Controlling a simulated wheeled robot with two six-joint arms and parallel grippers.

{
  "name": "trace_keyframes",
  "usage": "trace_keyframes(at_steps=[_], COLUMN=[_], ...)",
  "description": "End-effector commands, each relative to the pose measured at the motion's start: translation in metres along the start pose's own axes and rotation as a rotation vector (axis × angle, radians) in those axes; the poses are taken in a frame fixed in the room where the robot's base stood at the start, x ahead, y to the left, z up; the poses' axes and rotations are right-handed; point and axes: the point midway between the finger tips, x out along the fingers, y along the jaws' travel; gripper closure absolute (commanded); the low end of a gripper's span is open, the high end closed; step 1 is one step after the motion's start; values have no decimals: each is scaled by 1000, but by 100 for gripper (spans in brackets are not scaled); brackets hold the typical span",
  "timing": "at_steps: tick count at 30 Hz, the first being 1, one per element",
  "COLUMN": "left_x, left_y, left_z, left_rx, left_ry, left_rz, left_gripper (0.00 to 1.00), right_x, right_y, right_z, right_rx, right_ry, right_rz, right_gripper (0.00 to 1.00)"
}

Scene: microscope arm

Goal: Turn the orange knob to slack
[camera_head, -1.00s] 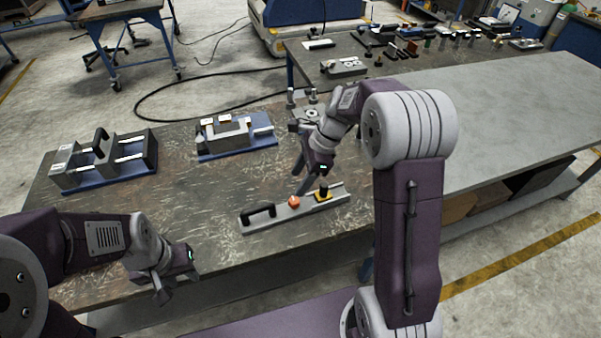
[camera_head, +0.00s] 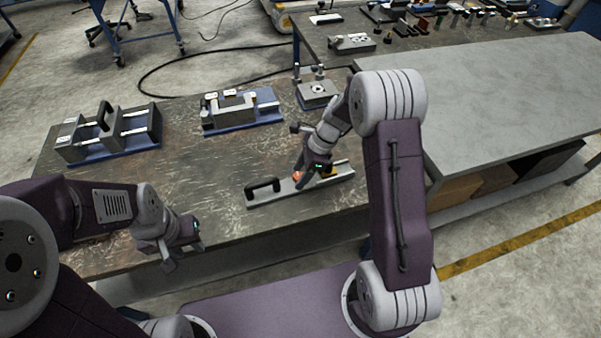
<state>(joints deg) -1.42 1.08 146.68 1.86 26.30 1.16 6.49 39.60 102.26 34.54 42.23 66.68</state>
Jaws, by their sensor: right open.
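The orange knob (camera_head: 297,176) sits on a grey metal bar (camera_head: 282,193) near the front of the worn table. A black handle (camera_head: 262,187) stands on the bar's left end, and a yellow-and-black piece (camera_head: 328,172) lies to the right of the knob, partly hidden by my gripper. My right gripper (camera_head: 301,181) is open with its fingers at the knob, partly covering it. I cannot tell whether they touch it.
Blue-based fixtures stand at the back: one with a black handle (camera_head: 108,135) at left and a grey block (camera_head: 240,108) in the middle. A grey plate with posts (camera_head: 317,92) stands behind my right gripper. The table between the left fixture and the bar is clear.

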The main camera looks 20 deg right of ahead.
Motion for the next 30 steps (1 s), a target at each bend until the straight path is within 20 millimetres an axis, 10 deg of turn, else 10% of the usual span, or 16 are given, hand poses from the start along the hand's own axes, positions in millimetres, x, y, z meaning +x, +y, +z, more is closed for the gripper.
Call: trace_keyframes(at_steps=[5, 11, 30], left_x=[0, 0, -29], left_y=[0, 0, 1], left_z=[0, 0, -3], left_rx=[0, 0, 0], left_ry=[0, 0, 0], left_rz=[0, 0, 0], left_gripper=[64, 64, 64], right_x=[0, 0, -5], right_y=[0, 0, -3], right_z=[0, 0, 2], right_rx=[0, 0, -246], right_ry=[0, 0, -1], right_rz=[0, -1, 100], right_gripper=[49, 100, 100])
